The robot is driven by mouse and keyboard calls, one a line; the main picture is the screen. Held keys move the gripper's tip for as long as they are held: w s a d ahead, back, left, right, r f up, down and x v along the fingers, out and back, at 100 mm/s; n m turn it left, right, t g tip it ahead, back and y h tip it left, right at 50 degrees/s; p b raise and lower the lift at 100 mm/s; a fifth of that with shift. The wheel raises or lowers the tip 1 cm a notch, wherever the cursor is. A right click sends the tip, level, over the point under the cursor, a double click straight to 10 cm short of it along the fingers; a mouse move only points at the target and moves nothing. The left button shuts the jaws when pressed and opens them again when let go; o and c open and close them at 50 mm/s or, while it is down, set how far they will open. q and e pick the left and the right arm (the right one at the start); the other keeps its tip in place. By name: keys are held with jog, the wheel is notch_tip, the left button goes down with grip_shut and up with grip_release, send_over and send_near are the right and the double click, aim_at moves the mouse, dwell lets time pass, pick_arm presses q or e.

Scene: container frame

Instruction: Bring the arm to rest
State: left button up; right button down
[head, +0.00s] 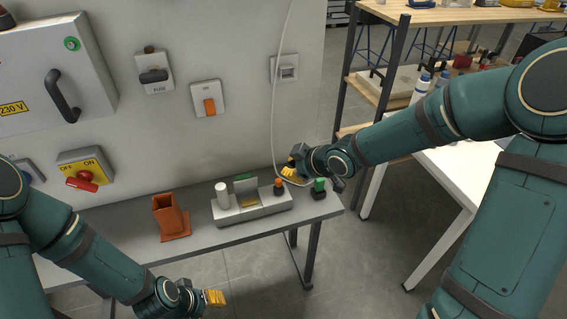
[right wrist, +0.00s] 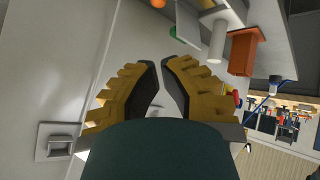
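My right arm reaches in from the right, and its gripper (head: 289,170) is in the air in front of the wall, above the right end of the bench. In the right wrist view the right gripper (right wrist: 160,66) has yellow fingers with dark pads. A narrow gap shows between them and nothing is held. My left arm comes in from the lower left. Its gripper (head: 216,298) is low, in front of the bench's front edge, over the floor. Its yellow fingers are small and seen from the side, so their opening cannot be told.
The grey bench (head: 120,227) carries an orange holder (head: 172,220), a grey fixture block (head: 252,207) with a white cylinder, and a small green-topped piece (head: 319,186). A thin pale cable (head: 275,95) hangs near my right gripper. A white table (head: 450,170) and shelving (head: 430,15) stand right.

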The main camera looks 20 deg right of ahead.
jog(key=shift+p+v, duration=0.45)
jog(key=shift+v, duration=0.5)
jog(key=s+a+f+m+g, duration=0.3)
jog(key=s+f+m, duration=0.3)
jog(key=f, duration=0.5)
jog(key=s+a+f+m+g, duration=0.3)
jog(key=s+a+f+m, duration=0.2)
jog(key=s+f, duration=0.6)
jog(key=shift+s+a+f+m+g+h, duration=0.35)
jog(key=shift+f+m, duration=0.2)
jog(key=shift+m, duration=0.35)
